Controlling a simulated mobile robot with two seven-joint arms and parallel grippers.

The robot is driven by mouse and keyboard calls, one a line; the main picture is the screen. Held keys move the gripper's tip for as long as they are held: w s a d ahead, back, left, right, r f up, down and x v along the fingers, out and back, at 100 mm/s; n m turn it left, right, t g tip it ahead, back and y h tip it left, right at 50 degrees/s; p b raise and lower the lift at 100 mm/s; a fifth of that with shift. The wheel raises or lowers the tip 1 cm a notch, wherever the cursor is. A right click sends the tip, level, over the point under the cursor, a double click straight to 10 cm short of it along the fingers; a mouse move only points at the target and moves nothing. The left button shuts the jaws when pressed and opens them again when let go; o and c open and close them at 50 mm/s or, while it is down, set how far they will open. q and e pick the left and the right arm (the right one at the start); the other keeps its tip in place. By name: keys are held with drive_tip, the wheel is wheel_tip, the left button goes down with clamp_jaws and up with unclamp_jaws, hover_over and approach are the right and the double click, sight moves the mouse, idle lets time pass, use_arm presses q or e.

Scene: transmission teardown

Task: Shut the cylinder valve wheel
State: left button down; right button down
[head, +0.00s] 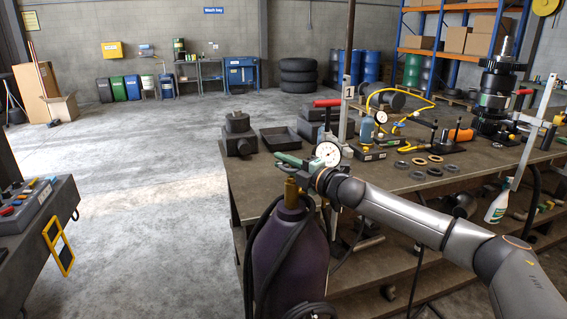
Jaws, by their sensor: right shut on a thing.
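A dark purple gas cylinder (290,254) stands upright in the foreground, in front of the bench's left end. Its brass valve (291,193) rises from the neck. A green part (288,160), which looks like the valve wheel, sits above the brass valve. My right gripper (300,172) reaches in from the right and is shut at the top of the valve, on what appears to be the wheel. The fingertips and the grip itself are small and partly hidden. A round white-faced gauge (328,153) shows just behind the gripper. My left gripper is out of view.
A black hose (249,262) hangs around the cylinder. The workbench (400,182) right of it carries a dark housing (238,136), a tray (286,139), rings and gauges. A tool cart (35,205) stands at the left. The floor between is clear.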

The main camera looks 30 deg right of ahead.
drive_tip(key=shift+f, duration=0.1)
